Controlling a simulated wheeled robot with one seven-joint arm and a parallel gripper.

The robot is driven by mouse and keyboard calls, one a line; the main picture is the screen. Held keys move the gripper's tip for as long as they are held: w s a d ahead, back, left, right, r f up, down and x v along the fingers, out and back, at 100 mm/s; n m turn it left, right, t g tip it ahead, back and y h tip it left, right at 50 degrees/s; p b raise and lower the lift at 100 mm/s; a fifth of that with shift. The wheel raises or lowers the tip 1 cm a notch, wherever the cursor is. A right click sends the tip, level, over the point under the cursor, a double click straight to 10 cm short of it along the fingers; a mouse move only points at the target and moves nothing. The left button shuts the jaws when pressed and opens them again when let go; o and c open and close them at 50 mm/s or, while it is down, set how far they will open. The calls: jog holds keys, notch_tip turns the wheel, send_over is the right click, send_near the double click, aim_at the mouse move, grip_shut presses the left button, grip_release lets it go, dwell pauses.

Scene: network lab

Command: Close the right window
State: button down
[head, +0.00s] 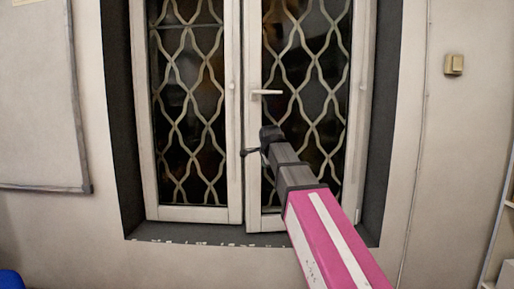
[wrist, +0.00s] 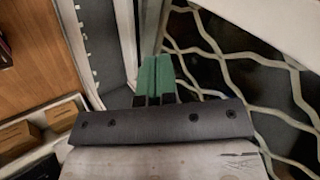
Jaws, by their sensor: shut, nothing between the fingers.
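The right window sash (head: 254,60) has a white frame with a white lever handle (head: 266,92) pointing right. Its lower edge sits a little lower than that of the left sash (head: 233,160), and a narrow dark gap shows between them, so it looks slightly ajar. My pink and grey arm reaches up in front of its lower half. In the wrist view my gripper's green fingertips (wrist: 155,78) are together and empty, beside a white window frame. I cannot tell whether they touch it. In the head view the fingertips are not clear behind the wrist.
A lattice grille (head: 183,75) lies behind the glass. The dark window recess (head: 121,110) surrounds the sashes. A whiteboard (head: 40,95) hangs at left, a switch (head: 453,65) at right. In the wrist view, boxes (wrist: 62,115) sit on a shelf at lower left.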

aim_at(257, 146)
jog(key=a+r+m+t, duration=0.2)
jog(key=a+r+m, duration=0.1)
jog(key=r, duration=0.9)
jog(key=x, duration=0.7)
jog(key=a+r+x, duration=0.1)
jog(key=x, duration=0.3)
jog(key=shift+w+f, duration=0.3)
jog(key=shift+w, duration=1)
